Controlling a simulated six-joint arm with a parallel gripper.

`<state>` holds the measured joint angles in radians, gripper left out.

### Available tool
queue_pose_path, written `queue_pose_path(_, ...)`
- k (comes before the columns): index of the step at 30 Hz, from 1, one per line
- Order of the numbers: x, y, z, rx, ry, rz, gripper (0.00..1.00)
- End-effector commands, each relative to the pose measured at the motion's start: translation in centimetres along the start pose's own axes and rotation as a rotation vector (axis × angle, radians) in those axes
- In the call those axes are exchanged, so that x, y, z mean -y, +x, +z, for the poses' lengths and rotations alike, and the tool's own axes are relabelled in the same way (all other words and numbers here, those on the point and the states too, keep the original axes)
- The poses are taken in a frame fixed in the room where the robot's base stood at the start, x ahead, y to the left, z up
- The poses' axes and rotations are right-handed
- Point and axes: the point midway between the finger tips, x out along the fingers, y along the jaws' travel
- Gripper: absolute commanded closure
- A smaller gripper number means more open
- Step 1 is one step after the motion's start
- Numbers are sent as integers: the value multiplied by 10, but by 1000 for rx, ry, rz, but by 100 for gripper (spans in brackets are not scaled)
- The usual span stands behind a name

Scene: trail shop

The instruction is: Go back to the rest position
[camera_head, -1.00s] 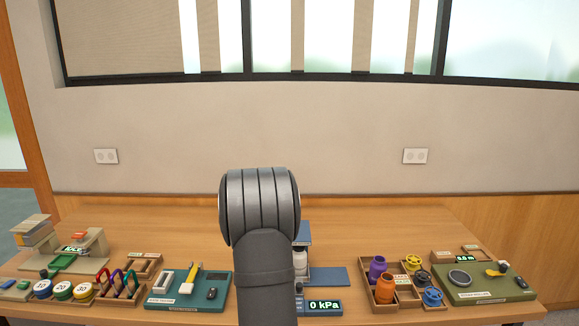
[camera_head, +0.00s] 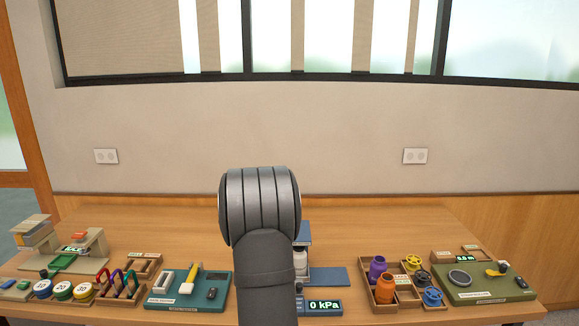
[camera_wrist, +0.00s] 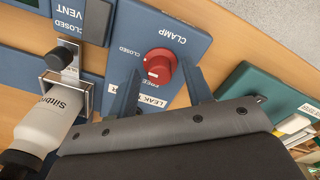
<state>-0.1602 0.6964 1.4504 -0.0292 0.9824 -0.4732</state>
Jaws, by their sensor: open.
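In the wrist view my gripper (camera_wrist: 163,72) has its two blue-grey fingers apart with nothing held between them. A red knob (camera_wrist: 160,64) on the blue leak test panel (camera_wrist: 186,25) shows in the gap between the fingers. The panel reads CLAMP, CLOSED and FREE around the knob; I cannot tell whether the fingers touch it. A white bottle (camera_wrist: 48,118) with a black cap lies left of the gripper at a metal bracket. It also shows in the head view (camera_head: 300,262), partly behind my arm. My arm hides the gripper in the head view.
A teal board (camera_head: 185,303) with a yellow-handled tool is left of my arm. A wooden tray (camera_head: 408,303) with bottles and coloured valve wheels is on the right, beside a green board (camera_head: 470,296). Carabiners and weights stand far left. The back of the table (camera_head: 380,220) is clear.

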Motion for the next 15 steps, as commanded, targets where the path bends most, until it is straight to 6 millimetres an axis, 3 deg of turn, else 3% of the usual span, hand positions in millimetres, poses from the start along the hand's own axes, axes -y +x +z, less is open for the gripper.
queue_pose_path(15, 0, 0, 0, -8, -274, 0, 54)
